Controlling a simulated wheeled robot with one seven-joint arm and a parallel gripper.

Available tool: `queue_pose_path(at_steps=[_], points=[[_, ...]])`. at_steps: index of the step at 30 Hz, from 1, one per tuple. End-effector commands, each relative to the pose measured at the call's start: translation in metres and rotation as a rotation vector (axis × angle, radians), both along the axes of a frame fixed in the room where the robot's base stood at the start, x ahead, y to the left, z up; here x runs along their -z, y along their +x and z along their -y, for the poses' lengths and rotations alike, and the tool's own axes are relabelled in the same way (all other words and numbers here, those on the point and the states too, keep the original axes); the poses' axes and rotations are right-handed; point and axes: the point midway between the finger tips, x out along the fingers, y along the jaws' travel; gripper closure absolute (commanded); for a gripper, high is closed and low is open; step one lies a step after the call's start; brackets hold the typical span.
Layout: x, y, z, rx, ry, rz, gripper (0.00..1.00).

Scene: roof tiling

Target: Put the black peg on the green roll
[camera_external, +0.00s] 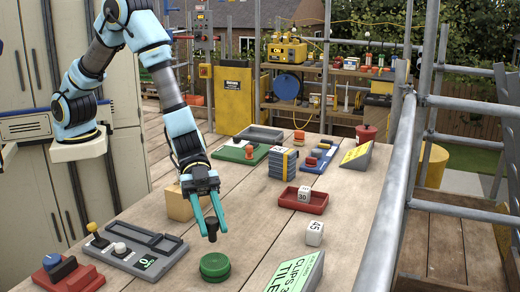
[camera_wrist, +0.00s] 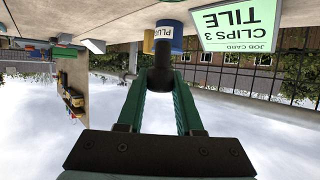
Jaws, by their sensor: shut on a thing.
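The black peg (camera_external: 212,230) is pinched between the fingertips of my gripper (camera_external: 214,224), which points down over the table. In the wrist view the peg (camera_wrist: 162,66) is the dark round piece at the fingertips (camera_wrist: 161,78). The green roll (camera_external: 215,268) lies flat on the wooden table, just below and in front of the gripper in the external view. The peg is above the roll and apart from it. I cannot make out the roll for certain in the wrist view.
A green job card (camera_external: 297,274) stands right of the roll. A grey tray (camera_external: 137,248) and a red block with a blue knob (camera_external: 66,273) lie to the left. A wooden block (camera_external: 185,203) is behind the gripper. A red tray (camera_external: 303,200) and a white cube (camera_external: 314,233) are right.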

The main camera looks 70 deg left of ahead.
Motion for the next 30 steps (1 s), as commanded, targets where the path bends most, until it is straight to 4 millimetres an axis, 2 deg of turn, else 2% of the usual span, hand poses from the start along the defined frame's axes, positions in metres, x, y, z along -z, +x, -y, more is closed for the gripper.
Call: queue_pose_path(at_steps=[5, 12, 26, 27, 30], points=[[0.015, 0.0, 0.0, -0.001, 0.001, -0.002, 1.0], [0.046, 0.0, 0.0, -0.001, 0.001, -0.001, 1.0], [0.056, 0.001, 0.0, -0.002, -0.001, 0.001, 1.0], [0.056, 0.001, 0.0, -0.002, -0.001, 0.001, 0.64], [0.055, 0.001, 0.0, -0.001, -0.001, 0.002, 0.53]])
